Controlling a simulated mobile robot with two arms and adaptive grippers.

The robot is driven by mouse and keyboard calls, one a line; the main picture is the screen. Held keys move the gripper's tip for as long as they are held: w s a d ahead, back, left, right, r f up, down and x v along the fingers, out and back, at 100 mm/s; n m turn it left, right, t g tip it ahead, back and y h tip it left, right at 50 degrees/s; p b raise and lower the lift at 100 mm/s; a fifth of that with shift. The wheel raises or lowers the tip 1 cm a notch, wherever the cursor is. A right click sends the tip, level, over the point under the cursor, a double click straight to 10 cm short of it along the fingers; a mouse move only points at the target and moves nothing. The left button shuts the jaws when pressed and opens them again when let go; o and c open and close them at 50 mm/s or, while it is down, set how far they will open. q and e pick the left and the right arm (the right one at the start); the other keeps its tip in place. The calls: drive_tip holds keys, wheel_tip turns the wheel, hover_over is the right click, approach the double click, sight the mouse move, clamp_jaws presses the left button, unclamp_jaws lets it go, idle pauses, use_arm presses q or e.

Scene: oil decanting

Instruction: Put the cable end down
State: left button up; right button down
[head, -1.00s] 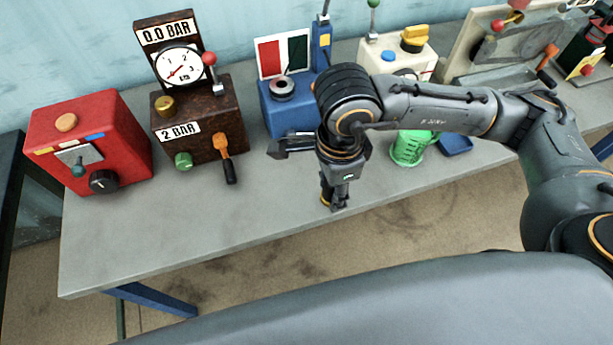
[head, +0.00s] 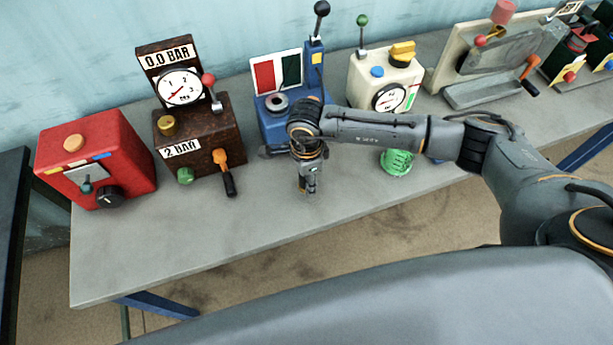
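My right arm reaches in from the right. Its gripper (head: 309,187) points down over the grey table (head: 190,240), in front of the blue device (head: 272,122). The fingers are small and partly hidden by the wrist, so I cannot tell whether they are open or shut. No cable end can be made out in or near the gripper; it may be hidden behind the wrist. My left gripper is not in view.
A red box (head: 125,165), a brown gauge unit (head: 215,135) and a cream device (head: 377,72) line the table. A green cup-like item (head: 397,162) stands right of the gripper. The front left of the table is clear.

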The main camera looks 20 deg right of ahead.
drive_tip(key=shift+f, duration=0.1)
drive_tip(key=shift+f, duration=0.1)
drive_tip(key=shift+f+b, duration=0.55)
drive_tip(key=shift+b, duration=0.3)
drive_tip(key=c, duration=0.8)
unclamp_jaws()
drive_tip(key=shift+r, duration=0.1)
